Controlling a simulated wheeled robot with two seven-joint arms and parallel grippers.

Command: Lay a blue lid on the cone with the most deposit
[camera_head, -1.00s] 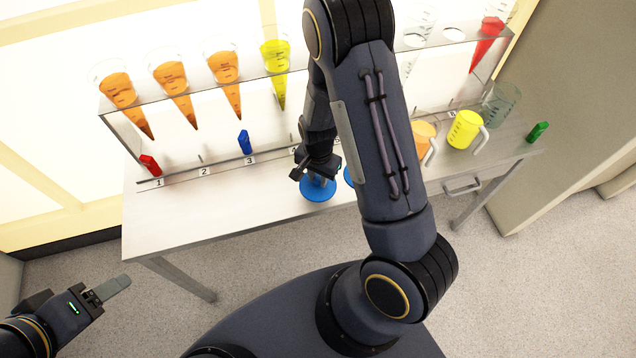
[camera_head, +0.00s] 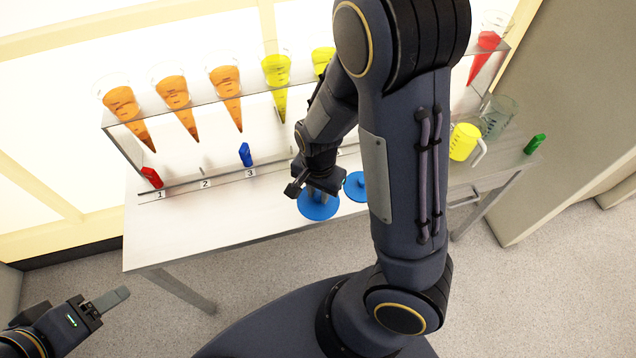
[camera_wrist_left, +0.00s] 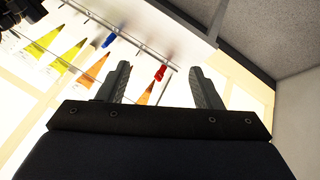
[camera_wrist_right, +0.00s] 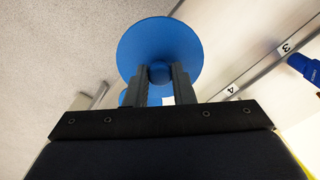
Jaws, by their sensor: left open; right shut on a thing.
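A blue lid (camera_head: 318,208) with an upright knob is at the front of the table. My right gripper (camera_head: 312,186) is shut on its knob; the right wrist view shows the round lid (camera_wrist_right: 160,45) beyond the fingers (camera_wrist_right: 158,85). A second blue lid (camera_head: 356,186) lies just right of it, partly behind my right arm. Cones hang in the rack: three orange ones (camera_head: 122,103) (camera_head: 175,94) (camera_head: 227,82), a yellow one (camera_head: 277,72), another yellow one (camera_head: 322,60) mostly hidden, and a red one (camera_head: 486,45). My left gripper (camera_head: 108,299) is open and empty, left of the table.
A red marker (camera_head: 151,177), a blue marker (camera_head: 245,154) and a green marker (camera_head: 535,143) stand along the table. A yellow jug (camera_head: 464,141) and a clear jug (camera_head: 497,113) are at the right. My right arm hides the rack's middle. The table's left front (camera_head: 200,228) is clear.

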